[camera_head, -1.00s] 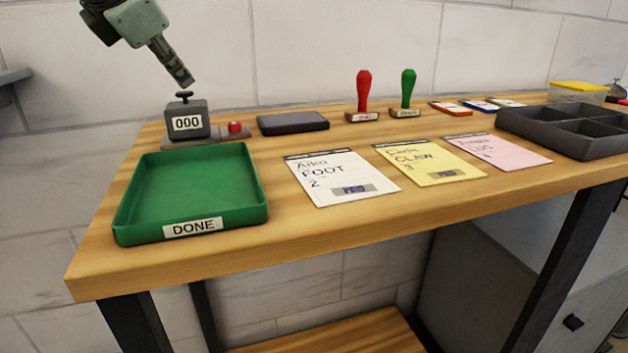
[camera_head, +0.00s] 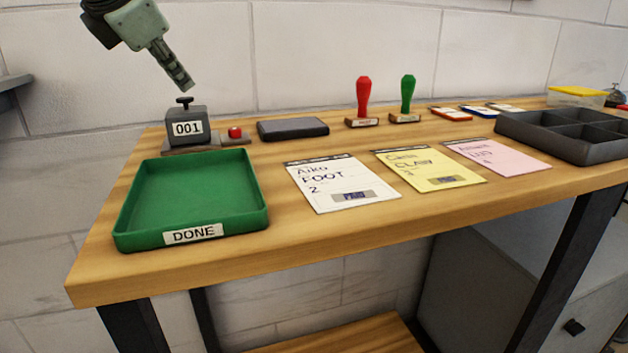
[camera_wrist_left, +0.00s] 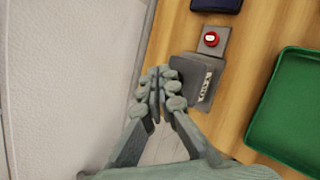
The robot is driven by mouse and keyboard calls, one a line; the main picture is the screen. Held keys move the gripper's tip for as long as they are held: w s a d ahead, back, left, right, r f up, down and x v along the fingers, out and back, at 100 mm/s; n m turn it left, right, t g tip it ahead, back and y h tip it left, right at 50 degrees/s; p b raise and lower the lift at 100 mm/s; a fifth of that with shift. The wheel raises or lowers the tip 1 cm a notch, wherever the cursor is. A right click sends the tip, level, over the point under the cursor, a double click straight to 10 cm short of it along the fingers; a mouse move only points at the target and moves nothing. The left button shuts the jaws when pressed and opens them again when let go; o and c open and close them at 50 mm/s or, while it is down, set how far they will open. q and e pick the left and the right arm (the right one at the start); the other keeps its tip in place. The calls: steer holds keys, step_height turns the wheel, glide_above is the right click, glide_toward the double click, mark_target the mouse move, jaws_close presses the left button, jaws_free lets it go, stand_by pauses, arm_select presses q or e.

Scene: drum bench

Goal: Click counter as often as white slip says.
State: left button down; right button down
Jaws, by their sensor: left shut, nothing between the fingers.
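The counter (camera_head: 186,127) is a dark grey box with a black plunger on top, standing at the bench's back left. Its display reads 001. It also shows in the left wrist view (camera_wrist_left: 193,80), just right of the fingers. My left gripper (camera_head: 187,84) is shut and empty, close above the plunger; a small gap seems to show between them. The white slip (camera_head: 343,183) lies flat on the bench and reads "Aiko FOOT 2", with a stamped grey box at its lower part. My right gripper is not in view.
The green DONE tray (camera_head: 190,192) is empty in front. A yellow slip (camera_head: 430,169), pink slip (camera_head: 496,154), dark pad (camera_head: 293,128), red stamp (camera_head: 363,100), green stamp (camera_head: 407,98) and grey divided tray (camera_head: 565,135) stand rightward.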

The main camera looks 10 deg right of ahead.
mark_target(182, 99)
arm_select(q)
steer(key=shift+r, duration=0.4)
step_height(182, 99, up, 6)
steer(key=p, duration=0.4)
stand_by(1.9)
